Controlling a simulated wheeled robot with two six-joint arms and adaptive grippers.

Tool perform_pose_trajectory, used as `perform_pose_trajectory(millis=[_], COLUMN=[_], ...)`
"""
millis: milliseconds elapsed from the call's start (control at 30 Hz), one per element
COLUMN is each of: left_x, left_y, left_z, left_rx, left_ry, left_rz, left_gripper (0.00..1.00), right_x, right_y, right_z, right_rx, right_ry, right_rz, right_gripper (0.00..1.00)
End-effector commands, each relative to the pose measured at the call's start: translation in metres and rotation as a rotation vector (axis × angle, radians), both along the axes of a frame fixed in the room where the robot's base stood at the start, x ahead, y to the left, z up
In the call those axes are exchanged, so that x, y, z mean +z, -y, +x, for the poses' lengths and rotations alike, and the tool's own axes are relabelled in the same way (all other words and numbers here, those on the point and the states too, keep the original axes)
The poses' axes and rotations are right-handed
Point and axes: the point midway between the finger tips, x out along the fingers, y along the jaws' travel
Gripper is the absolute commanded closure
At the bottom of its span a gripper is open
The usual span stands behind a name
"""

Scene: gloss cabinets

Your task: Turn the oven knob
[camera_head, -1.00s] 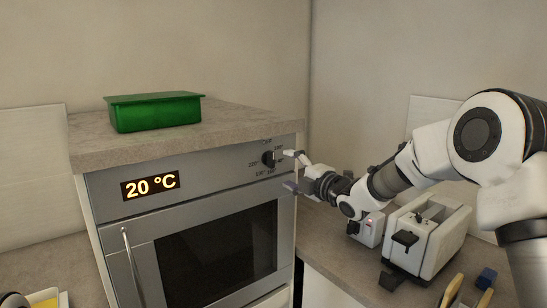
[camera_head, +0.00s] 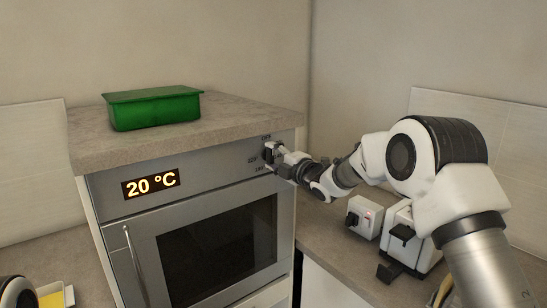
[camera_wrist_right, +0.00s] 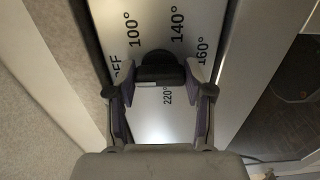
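The oven (camera_head: 215,235) stands under a stone-look worktop, with a display reading 20 °C. Its dark knob (camera_wrist_right: 160,68) sits at the right end of the control panel, among printed temperatures; in the head view the gripper partly covers it. My right gripper (camera_head: 276,160) is at the panel. In the right wrist view, its fingers (camera_wrist_right: 160,95) are spread on both sides of the knob. The left finger is apart from the knob; the right fingertip is very near it, and I cannot tell whether it touches. My left gripper is not in view.
A green lidded box (camera_head: 154,108) stands on the worktop above the oven. A small white box (camera_head: 364,216) and a white toaster (camera_head: 402,240) stand on the right counter, under my right arm. The oven door handle (camera_head: 132,262) sticks out at the left.

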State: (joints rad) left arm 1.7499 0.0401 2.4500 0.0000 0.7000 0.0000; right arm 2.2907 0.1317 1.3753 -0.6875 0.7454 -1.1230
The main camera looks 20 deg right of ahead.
Motion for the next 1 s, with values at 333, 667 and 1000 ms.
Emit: perform_pose_trajectory(millis=[333,667,1000], left_x=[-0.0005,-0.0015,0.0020], left_y=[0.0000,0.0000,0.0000], left_z=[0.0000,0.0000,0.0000], left_rx=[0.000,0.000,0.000], left_ry=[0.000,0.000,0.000], left_rz=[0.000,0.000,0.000], left_gripper=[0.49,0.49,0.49], right_x=[-0.0015,-0.0019,-0.0013], right_y=[-0.0011,-0.0015,-0.0015], right_z=[-0.0004,-0.0005,-0.0005], right_rx=[0.002,0.002,0.003], right_ry=[-0.014,-0.076,-0.184], right_rz=[0.029,0.199,0.493], right_gripper=[0.83,0.83,0.83])
